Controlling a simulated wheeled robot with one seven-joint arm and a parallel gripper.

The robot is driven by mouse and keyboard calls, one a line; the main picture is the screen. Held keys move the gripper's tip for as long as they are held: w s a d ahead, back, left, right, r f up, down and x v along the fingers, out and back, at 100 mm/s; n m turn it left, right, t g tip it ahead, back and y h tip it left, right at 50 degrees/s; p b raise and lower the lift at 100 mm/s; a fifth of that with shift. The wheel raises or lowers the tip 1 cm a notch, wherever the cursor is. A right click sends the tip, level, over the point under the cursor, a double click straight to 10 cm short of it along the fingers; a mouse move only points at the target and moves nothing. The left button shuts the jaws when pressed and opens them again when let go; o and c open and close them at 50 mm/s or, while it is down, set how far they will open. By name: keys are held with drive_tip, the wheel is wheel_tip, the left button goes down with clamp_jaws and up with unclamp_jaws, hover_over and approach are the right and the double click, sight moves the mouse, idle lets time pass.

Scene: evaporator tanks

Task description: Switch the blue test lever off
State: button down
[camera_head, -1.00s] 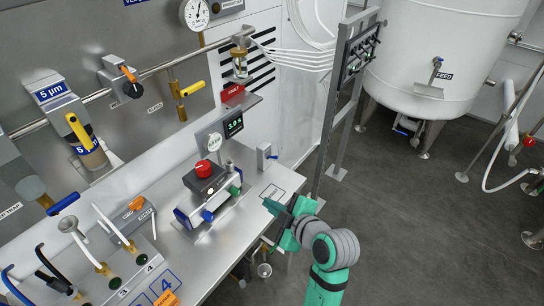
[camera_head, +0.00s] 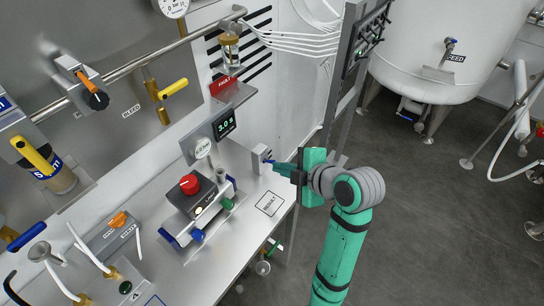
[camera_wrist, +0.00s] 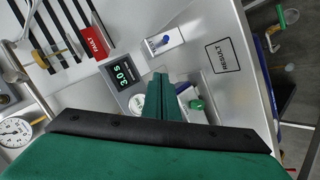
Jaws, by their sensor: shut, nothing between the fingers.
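The blue test lever (camera_head: 268,154) sits on a small light-grey box (camera_head: 257,157) standing on the steel bench, right of the digital display. My gripper (camera_head: 272,163) is shut and empty, its tips pointing left at the box, close to the lever. From the head view I cannot tell whether they touch. In the wrist view, the blue lever (camera_wrist: 164,41) shows on its pale box (camera_wrist: 163,47), ahead of the shut fingertips of my gripper (camera_wrist: 160,76), with a visible gap in the picture.
A display (camera_head: 224,123) reading 3.0 stands left of the lever box. Left and in front is a test device with a red knob (camera_head: 190,183). A RESULT square (camera_head: 270,203) marks the bare bench. A metal frame (camera_head: 345,90) rises behind my gripper.

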sight(269, 161)
drive_tip(key=x, duration=0.3)
drive_tip(key=d+x, duration=0.1)
drive_tip(key=x, duration=0.2)
drive_tip(key=f+x, duration=0.1)
drive_tip(key=x, duration=0.3)
drive_tip(key=shift+w+d, duration=0.2)
drive_tip(key=shift+w+d+f, duration=0.4)
drive_tip(key=shift+d+f, duration=0.05)
drive_tip(key=shift+d, duration=0.05)
drive_tip(key=shift+d+f, duration=0.1)
drive_tip(key=shift+d, duration=0.05)
drive_tip(key=shift+s, duration=0.1)
